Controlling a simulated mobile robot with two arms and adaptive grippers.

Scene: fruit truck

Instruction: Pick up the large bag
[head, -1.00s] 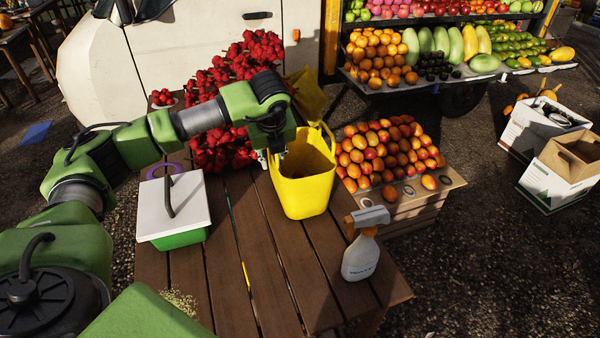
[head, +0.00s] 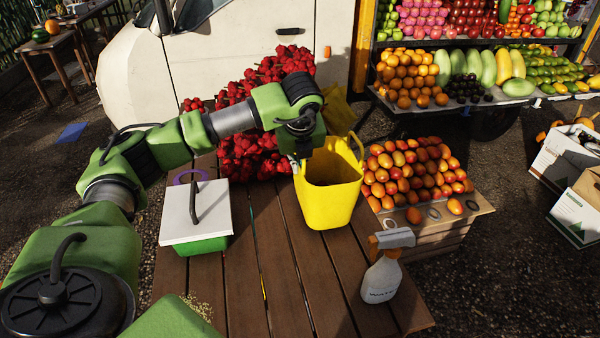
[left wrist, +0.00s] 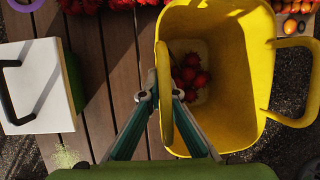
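The large yellow bag (head: 338,205) stands upright on the wooden table, right of its middle, with an open top and a handle loop on its right side. In the left wrist view the bag (left wrist: 235,75) shows from above, with several red fruits (left wrist: 190,75) inside. My left gripper (left wrist: 162,97) is at the bag's left side, with one fingertip on each side of the yellow handle (left wrist: 163,75), closed on it. In the head view my left gripper (head: 297,162) hangs over that edge, its fingertips mostly hidden. My right gripper is out of view.
A white-lidded green box (head: 196,212) stands left of the bag. A spray bottle (head: 382,275) stands at the table's right edge. Piled red fruit (head: 250,155) lies behind, and a crate of mangoes (head: 415,170) is at the right. The table's front middle is clear.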

